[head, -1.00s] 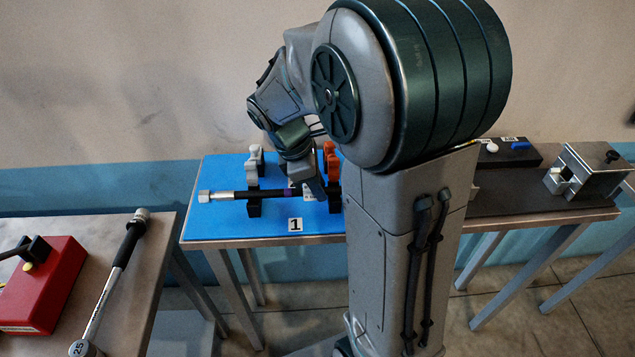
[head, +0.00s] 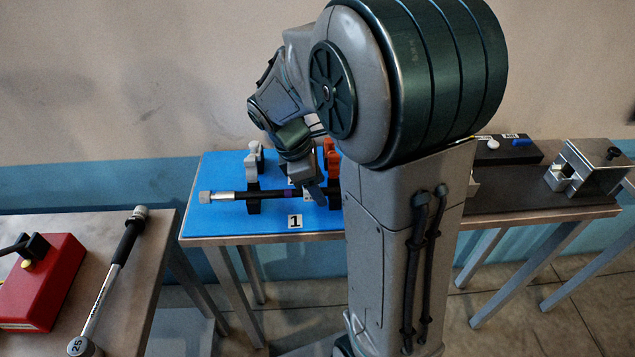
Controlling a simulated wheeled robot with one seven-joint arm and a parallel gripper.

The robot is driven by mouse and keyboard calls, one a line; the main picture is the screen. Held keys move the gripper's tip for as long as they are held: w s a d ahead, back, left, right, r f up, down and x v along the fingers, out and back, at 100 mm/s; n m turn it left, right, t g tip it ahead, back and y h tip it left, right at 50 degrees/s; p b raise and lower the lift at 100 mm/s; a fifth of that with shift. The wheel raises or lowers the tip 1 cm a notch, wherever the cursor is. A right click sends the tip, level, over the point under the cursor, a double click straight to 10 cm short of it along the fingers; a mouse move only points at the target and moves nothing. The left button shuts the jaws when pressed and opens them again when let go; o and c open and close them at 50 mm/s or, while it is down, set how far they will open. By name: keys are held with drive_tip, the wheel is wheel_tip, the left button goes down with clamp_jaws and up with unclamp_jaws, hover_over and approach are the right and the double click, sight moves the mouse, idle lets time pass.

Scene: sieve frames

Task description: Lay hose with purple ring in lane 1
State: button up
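The hose (head: 233,195) is black with silver end fittings and a purple ring (head: 284,191). It lies crosswise over the blue board (head: 223,220), passing by a black holder (head: 254,207) in the row marked with the label 1 (head: 295,222). My gripper (head: 313,194) is low over the board at the hose, just right of the purple ring. Its fingers are small and partly hidden, so I cannot tell whether they grip the hose. The right end of the hose is hidden behind my arm.
White (head: 254,160) and orange (head: 331,158) clips stand on the board. A torque wrench (head: 115,275) and a red box (head: 43,285) lie on the left table. A black box (head: 508,150) and a metal fixture (head: 588,168) stand on the right table.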

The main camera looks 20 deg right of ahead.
drive_tip(key=p+v, duration=0.1)
drive_tip(key=v, duration=1.2)
drive_tip(key=shift+r, duration=0.4)
drive_tip(key=shift+w+a, duration=0.1)
drive_tip(key=shift+a, duration=0.05)
drive_tip(key=s+f+m+t+y+p, duration=0.1)
drive_tip(key=s+f+m+t+y, duration=0.3)
drive_tip(key=s+m, duration=0.9)
drive_tip(key=shift+s+f+m, duration=0.35)
drive_tip(key=shift+f+m, duration=0.3)
drive_tip(key=shift+m, duration=0.15)
drive_tip(key=shift+a, duration=0.1)
